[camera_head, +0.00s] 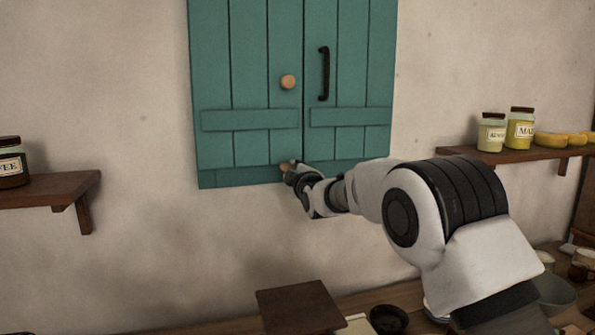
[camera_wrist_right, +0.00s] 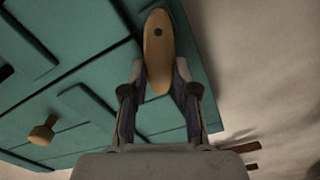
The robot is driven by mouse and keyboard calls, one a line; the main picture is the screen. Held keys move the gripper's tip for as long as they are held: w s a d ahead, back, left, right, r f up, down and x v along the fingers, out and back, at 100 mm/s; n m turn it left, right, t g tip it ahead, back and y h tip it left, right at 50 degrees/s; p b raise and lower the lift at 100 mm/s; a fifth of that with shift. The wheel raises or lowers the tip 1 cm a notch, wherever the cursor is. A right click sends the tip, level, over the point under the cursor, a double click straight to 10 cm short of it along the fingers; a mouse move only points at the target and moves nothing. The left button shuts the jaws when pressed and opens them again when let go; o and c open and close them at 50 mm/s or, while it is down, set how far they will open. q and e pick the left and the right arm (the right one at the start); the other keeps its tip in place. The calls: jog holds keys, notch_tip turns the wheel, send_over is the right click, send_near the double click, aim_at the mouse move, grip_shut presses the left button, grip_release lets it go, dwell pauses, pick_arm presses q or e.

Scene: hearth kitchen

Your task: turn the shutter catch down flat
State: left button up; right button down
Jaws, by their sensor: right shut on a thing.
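The teal shutter (camera_head: 235,95) hangs on the wall, with two leaves that look closed. The catch (camera_wrist_right: 158,48) is a wooden, elongated piece with a dark pivot spot, at the shutter's lower edge in the right wrist view. In the head view only a bit of the catch (camera_head: 285,167) shows beside my right gripper (camera_head: 291,174), which hides the rest. In the wrist view my right gripper (camera_wrist_right: 160,85) is shut on the catch, its fingers on either side of the lower end. I cannot tell the catch's exact angle to the shutter edge. My left gripper is not in view.
A round wooden knob (camera_head: 288,81) and a black handle (camera_head: 323,73) sit on the shutter above. Wall shelves hold jars at left (camera_head: 50,190) and right (camera_head: 510,155). A counter below holds a brown board (camera_head: 300,305) and bowls. The wall below the shutter is clear.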

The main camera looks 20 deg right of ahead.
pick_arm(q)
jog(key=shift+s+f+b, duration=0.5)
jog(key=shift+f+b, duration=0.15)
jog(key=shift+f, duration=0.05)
pick_arm(e)
jog(key=n, duration=0.4)
jog(key=shift+a+f+n, duration=0.1)
jog(key=shift+f+n, duration=0.2)
jog(key=shift+f, duration=0.1)
jog(key=shift+r, duration=0.1)
jog(key=c, duration=1)
grip_release()
jog(key=shift+o, duration=0.6)
jog(key=shift+w+d+f, duration=0.25)
jog(key=shift+w+f, duration=0.15)
jog(key=shift+f, duration=0.1)
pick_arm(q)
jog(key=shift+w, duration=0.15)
pick_arm(e)
jog(key=s, duration=1.2)
jog(key=shift+d, duration=0.2)
